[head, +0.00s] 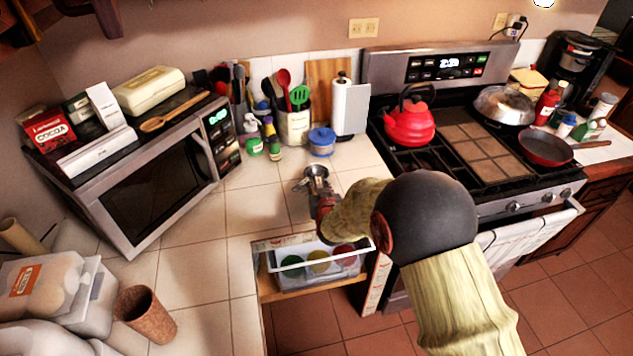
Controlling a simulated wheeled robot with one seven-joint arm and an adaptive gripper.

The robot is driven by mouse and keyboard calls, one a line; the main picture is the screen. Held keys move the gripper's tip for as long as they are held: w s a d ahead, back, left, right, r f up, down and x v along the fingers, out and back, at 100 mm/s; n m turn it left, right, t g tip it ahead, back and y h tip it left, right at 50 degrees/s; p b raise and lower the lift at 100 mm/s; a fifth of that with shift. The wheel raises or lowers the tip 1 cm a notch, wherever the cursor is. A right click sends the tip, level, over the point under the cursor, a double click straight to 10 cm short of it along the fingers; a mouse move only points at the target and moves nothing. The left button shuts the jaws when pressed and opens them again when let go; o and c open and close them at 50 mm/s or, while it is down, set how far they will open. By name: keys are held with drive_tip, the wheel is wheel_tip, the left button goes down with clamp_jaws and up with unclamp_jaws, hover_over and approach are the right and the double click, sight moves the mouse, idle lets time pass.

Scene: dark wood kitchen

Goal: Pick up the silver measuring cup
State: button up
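A small silver cup-like thing (316,172), which looks like the silver measuring cup, shows at the far end of my gripper, over the white tiled counter. My gripper (317,187) reaches over the counter from the right, past the open drawer. Its fingertips overlap the silver thing in this view. The fingers are small and partly covered by the wrist. I cannot tell whether they are closed on the cup or only beside it, nor whether the cup is touching the counter.
An open drawer (262,286) with a clear bin of coloured lids sits below my arm. A blue-lidded jar (321,143) and utensil crock (295,128) stand behind the gripper. The microwave (160,180) is left, the stove with red kettle (409,122) right. Counter left of the gripper is clear.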

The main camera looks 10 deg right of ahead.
drive_tip(key=shift+c, duration=0.5)
clamp_jaws()
drive_tip(key=shift+r, duration=0.15)
drive_tip(key=shift+r, duration=0.6)
wheel_tip(320, 180, up, 2)
drive_tip(key=shift+r+p, duration=0.1)
drive_tip(key=shift+p, duration=0.55)
drive_tip(key=s+d+r+p, duration=0.3)
drive_tip(key=s+d+r, duration=0.4)
drive_tip(key=s, duration=0.5)
wheel_tip(320, 180, up, 3)
drive_tip(key=shift+f, duration=0.2)
